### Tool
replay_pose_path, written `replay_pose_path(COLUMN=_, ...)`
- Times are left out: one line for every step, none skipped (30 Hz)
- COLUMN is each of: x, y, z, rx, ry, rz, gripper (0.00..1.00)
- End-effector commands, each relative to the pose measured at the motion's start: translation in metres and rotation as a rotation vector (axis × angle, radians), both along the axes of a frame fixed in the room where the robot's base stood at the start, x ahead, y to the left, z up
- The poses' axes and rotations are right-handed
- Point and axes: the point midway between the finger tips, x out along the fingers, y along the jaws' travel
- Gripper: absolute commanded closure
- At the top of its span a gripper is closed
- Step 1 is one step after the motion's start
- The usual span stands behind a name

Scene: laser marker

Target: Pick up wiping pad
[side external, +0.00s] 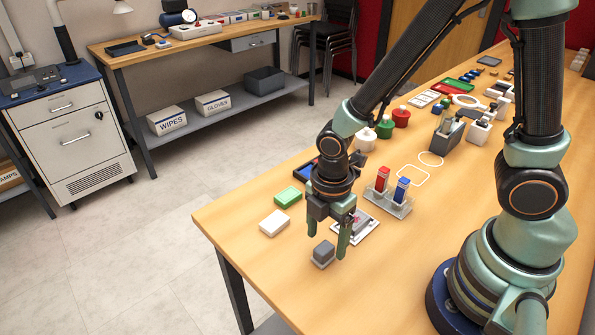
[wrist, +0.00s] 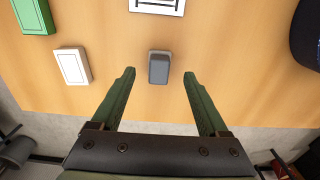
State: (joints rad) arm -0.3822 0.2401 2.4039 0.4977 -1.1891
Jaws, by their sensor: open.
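The wiping pad looks to be the small dark grey block with a paler base (side external: 323,254) near the front edge of the wooden table. In the wrist view the grey pad (wrist: 159,66) lies ahead of the fingertips, centred in the gap between them. My gripper (side external: 327,244) points down over the pad with its green fingers apart, one on each side of it in the picture. In the wrist view my gripper (wrist: 159,74) is open with nothing between the fingers. I see no contact with the pad; the exact height is hard to judge.
A white block (side external: 274,223) and a green block (side external: 288,196) lie left of the pad. A printed card (side external: 367,228) lies behind it. A clear rack (side external: 397,207) with red and blue items stands to the right. Bare wood surrounds the pad; the table edge is near.

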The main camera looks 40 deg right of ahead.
Motion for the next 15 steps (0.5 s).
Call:
replay_pose_path(x=-0.001, y=0.001, z=-0.007, rx=-0.002, ry=0.005, rz=0.001, gripper=0.22)
replay_pose_path(x=0.000, y=0.001, z=-0.011, rx=-0.002, ry=0.004, rz=0.001, gripper=0.22)
replay_pose_path(x=0.000, y=0.002, z=-0.016, rx=-0.002, ry=0.005, rz=0.001, gripper=0.22)
replay_pose_path(x=0.000, y=0.002, z=-0.019, rx=-0.002, ry=0.004, rz=0.001, gripper=0.22)
replay_pose_path(x=0.000, y=0.002, z=-0.023, rx=-0.002, ry=0.004, rz=0.001, gripper=0.22)
replay_pose_path(x=0.000, y=0.002, z=-0.027, rx=-0.002, ry=0.004, rz=0.000, gripper=0.22)
replay_pose_path(x=0.001, y=0.002, z=-0.029, rx=-0.001, ry=0.003, rz=0.000, gripper=0.22)
replay_pose_path(x=0.000, y=0.002, z=-0.032, rx=-0.001, ry=0.003, rz=0.000, gripper=0.22)
replay_pose_path(x=0.001, y=0.002, z=-0.034, rx=-0.001, ry=0.003, rz=0.000, gripper=0.22)
replay_pose_path(x=0.001, y=0.002, z=-0.035, rx=-0.001, ry=0.001, rz=0.000, gripper=0.22)
replay_pose_path(x=0.001, y=0.002, z=-0.036, rx=0.000, ry=0.001, rz=0.000, gripper=0.22)
replay_pose_path(x=0.001, y=0.002, z=-0.037, rx=0.000, ry=0.001, rz=0.000, gripper=0.22)
replay_pose_path(x=0.001, y=0.002, z=-0.038, rx=0.000, ry=0.001, rz=0.000, gripper=0.22)
replay_pose_path(x=0.001, y=0.002, z=-0.038, rx=0.000, ry=0.001, rz=0.000, gripper=0.22)
replay_pose_path(x=0.001, y=0.002, z=-0.038, rx=0.000, ry=0.000, rz=0.000, gripper=0.22)
